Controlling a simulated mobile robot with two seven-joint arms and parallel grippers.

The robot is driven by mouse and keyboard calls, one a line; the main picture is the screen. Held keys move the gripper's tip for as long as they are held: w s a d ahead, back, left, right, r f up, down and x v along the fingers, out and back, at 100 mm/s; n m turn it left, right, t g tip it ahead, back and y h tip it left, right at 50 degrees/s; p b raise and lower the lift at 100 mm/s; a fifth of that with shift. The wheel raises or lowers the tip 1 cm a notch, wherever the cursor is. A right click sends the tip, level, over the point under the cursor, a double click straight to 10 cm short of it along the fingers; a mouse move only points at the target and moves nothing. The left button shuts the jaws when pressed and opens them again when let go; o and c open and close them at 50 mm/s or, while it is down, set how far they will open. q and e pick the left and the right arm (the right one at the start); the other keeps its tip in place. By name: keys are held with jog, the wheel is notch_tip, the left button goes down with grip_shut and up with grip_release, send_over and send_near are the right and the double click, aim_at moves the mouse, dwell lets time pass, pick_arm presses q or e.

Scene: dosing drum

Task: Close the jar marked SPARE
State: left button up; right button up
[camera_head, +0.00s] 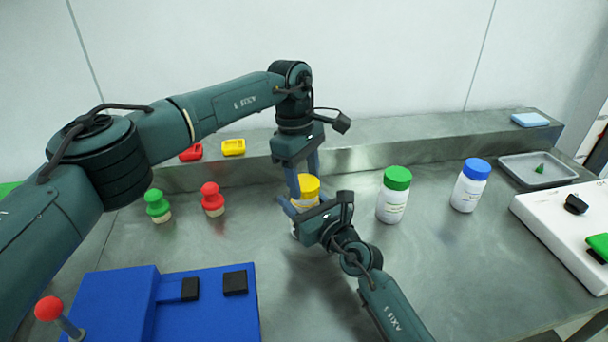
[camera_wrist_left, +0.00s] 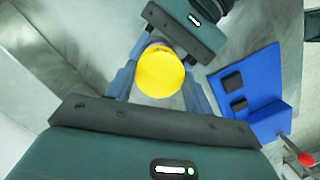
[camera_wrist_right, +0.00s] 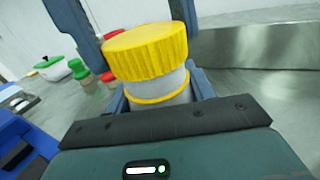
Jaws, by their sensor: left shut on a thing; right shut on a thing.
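A white jar with a yellow lid stands at the middle of the steel table. Its yellow lid (camera_head: 309,186) also shows in the left wrist view (camera_wrist_left: 160,72) and in the right wrist view (camera_wrist_right: 145,50). My left gripper (camera_head: 304,180) reaches down from above and is shut on the lid. My right gripper (camera_head: 303,207) comes in from the front right and is shut on the jar body (camera_wrist_right: 165,92). In the right wrist view, pale neck shows between the lid and a thin yellow ring below. I cannot tell whether the lid is seated. No SPARE marking is readable.
A green-lidded jar (camera_head: 394,195) and a blue-lidded jar (camera_head: 470,185) stand to the right. Green (camera_head: 157,205) and red (camera_head: 212,199) knobbed pieces stand left. A blue box (camera_head: 205,300) is in front left. A grey tray (camera_head: 510,172) and white unit (camera_head: 560,235) lie right.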

pick_arm(q)
jog(key=shift+f, duration=0.55)
jog(key=m+y, duration=0.1)
jog(key=m, duration=0.6)
jog(key=shift+d, duration=0.1)
jog(key=m, duration=0.3)
jog(key=shift+m+g+y, duration=0.3)
jog(key=shift+m, duration=0.1)
jog(key=m, duration=0.5)
jog(key=shift+y, duration=0.4)
jog(key=o, duration=0.9)
jog(key=shift+o, duration=0.2)
jog(key=shift+r, duration=2.2)
